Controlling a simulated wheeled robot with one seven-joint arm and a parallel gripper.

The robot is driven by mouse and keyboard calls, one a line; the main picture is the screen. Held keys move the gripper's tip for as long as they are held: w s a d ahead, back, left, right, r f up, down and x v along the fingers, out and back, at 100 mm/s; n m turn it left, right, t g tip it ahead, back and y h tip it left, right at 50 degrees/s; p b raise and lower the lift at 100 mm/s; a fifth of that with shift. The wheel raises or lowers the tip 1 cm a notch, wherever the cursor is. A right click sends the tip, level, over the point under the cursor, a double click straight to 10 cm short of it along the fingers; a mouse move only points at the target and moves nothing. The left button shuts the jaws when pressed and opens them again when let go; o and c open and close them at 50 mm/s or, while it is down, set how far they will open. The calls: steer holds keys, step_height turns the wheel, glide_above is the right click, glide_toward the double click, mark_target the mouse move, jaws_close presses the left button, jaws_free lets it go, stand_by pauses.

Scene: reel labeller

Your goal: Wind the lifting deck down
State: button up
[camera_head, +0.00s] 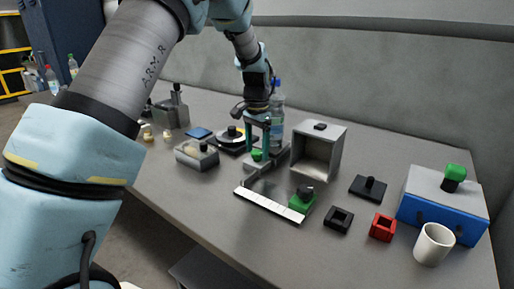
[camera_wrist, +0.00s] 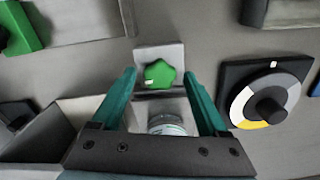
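A green star-shaped knob (camera_wrist: 160,75) with a white mark sits on a small grey block (camera_wrist: 174,53). It also shows in the head view (camera_head: 257,155), near the middle of the table. My gripper (camera_wrist: 160,82) is open, its two teal fingers spread on either side of the knob in the wrist view, with visible gaps. In the head view my gripper (camera_head: 259,143) points down just above the knob. I cannot tell its exact height over it. Which part is the lifting deck is unclear; a flat piece with a white front strip (camera_head: 269,205) lies in front of the knob.
A clear bottle (camera_head: 278,108) stands close behind my gripper. An open grey box (camera_head: 335,150) stands to its right, and a dark round dial (camera_wrist: 266,97) is nearby.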

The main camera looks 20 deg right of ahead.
jaws_close()
stand_by(0.4)
steer(key=shift+n, duration=0.4)
steer(key=n+p, duration=0.1)
steer(key=n, duration=0.1)
steer(key=shift+r+n, duration=0.1)
steer(key=shift+n, duration=0.3)
steer(key=n+p, duration=0.1)
steer(key=n, duration=0.3)
steer(key=shift+n, duration=0.3)
steer(key=n+p, duration=0.1)
steer(key=n, duration=0.3)
steer(key=shift+w+n+p, duration=0.1)
steer(key=shift+n+p, duration=0.25)
steer(key=shift+n, duration=1.65)
